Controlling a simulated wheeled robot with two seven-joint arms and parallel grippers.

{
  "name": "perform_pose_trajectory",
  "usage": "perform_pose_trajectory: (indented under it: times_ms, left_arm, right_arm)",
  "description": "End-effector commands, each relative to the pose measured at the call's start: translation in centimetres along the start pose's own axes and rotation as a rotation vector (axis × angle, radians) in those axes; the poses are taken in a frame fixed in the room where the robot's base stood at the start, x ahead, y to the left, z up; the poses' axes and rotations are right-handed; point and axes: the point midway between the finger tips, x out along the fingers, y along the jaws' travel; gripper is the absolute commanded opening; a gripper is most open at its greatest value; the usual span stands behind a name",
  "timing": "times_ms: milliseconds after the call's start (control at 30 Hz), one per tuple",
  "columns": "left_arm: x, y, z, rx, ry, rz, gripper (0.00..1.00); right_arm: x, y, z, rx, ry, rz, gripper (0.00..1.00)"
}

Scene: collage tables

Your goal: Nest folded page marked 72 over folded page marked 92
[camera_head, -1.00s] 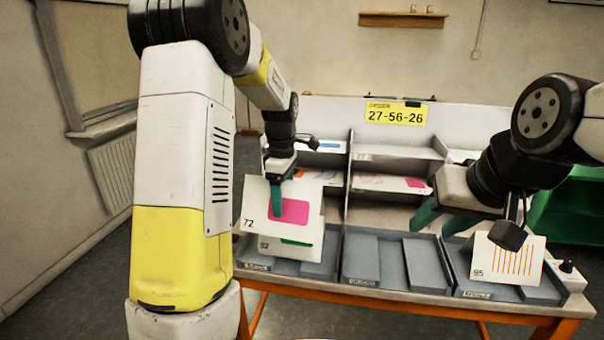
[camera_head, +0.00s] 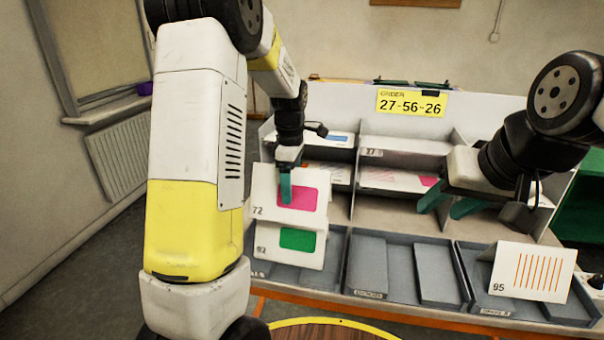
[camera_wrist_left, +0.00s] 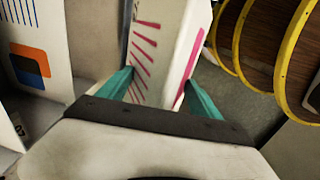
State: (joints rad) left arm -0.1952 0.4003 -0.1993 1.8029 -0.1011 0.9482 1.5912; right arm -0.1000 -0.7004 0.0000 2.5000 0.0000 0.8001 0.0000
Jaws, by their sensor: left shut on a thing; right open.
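The folded page marked 72 (camera_head: 262,192), white with a pink block, is held by my left gripper (camera_head: 286,188). In the left wrist view the teal fingers sit on both sides of this page (camera_wrist_left: 168,60). The folded page marked 92 (camera_head: 275,250), white with a green block, stands in the left tray directly below page 72. Page 72 hides its top, and I cannot tell whether the two touch. My right gripper (camera_head: 447,206) is open and empty above the trays at the right.
A folded page marked 95 (camera_head: 533,272) with orange stripes stands in the right tray. The middle tray (camera_head: 391,296) has grey blocks and no page. A shelf unit with flat pages stands behind, under a yellow sign (camera_head: 411,103) reading 27-56-26. A round yellow-rimmed table (camera_head: 318,322) is in front.

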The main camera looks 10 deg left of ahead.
Motion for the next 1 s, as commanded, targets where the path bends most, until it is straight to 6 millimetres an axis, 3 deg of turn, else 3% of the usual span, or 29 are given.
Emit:
perform_pose_trajectory:
  times_ms: [1000]
  left_arm:
    - [10.3,-0.1,0.0,0.000,0.000,-0.003,0.01]
  right_arm:
    - [0.0,0.0,0.0,0.000,0.000,0.000,0.42]
